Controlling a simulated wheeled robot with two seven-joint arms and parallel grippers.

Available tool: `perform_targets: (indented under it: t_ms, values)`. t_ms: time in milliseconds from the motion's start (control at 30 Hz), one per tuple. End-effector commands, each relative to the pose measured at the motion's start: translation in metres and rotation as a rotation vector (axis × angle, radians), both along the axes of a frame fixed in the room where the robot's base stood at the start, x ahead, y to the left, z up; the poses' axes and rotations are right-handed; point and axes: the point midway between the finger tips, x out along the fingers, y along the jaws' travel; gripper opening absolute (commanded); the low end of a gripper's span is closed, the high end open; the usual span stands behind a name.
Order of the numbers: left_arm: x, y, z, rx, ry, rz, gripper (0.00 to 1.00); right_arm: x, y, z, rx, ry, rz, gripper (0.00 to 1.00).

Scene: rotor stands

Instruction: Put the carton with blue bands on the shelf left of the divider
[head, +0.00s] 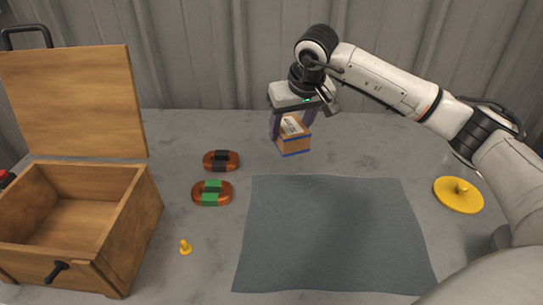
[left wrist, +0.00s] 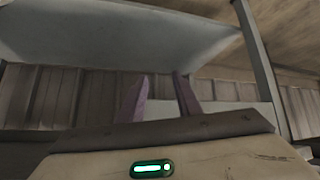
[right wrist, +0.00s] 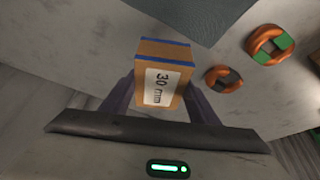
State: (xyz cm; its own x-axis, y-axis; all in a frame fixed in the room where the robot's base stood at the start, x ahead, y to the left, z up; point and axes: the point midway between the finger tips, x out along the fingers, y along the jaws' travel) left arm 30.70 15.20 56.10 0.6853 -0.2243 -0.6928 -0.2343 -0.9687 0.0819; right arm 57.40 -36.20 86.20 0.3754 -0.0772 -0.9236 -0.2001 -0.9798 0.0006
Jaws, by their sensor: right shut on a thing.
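The carton with blue bands (head: 295,142) is a brown box with a white label, at the back middle of the grey table. My right gripper (head: 291,122) is shut on it from above. In the right wrist view the carton (right wrist: 163,75) sits between the two purple fingers, its label reading "30 mm". I cannot tell whether it touches the table. My left gripper (left wrist: 160,98) shows only in its wrist view, its fingers apart with nothing seen between them. A pale panel (left wrist: 110,35) with posts is above it, possibly the shelf. I cannot make out a divider.
An open wooden box (head: 130,235) stands at the left. Two brown rings, one with black (head: 221,161) and one with green (head: 212,193), lie left of a blue-grey mat (head: 330,235). A small yellow knob (head: 185,247) and a yellow disc (head: 458,195) lie apart. The mat is bare.

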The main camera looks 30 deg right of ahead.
Motion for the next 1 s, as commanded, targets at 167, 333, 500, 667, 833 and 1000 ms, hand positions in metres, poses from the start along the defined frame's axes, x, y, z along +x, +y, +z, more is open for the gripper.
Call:
perform_targets:
  t_ms: [167,333,500,667,833,1000]
  values:
    - [-0.008,0.0,-0.007,-0.001,0.018,-0.001,0.31,0.0,0.0,-0.028,0.001,-0.001,0.0,0.27]
    - [-0.007,0.0,-0.008,-0.002,0.015,-0.002,0.31,0.0,0.0,-0.041,0.001,-0.001,0.0,0.27]
    - [-0.003,-0.001,-0.006,-0.003,0.006,-0.002,0.31,0.0,0.0,-0.065,0.0,0.0,0.0,0.27]
    - [-0.001,-0.001,-0.005,-0.004,0.001,-0.001,0.31,0.001,0.0,-0.07,0.001,-0.004,0.0,0.27]
    - [-0.001,-0.001,-0.005,-0.004,0.0,-0.002,0.31,0.0,0.0,-0.071,0.001,-0.003,-0.001,0.27]
    - [-0.001,-0.001,-0.009,-0.004,0.0,-0.001,0.31,0.0,0.0,-0.077,0.001,-0.002,0.0,0.27]
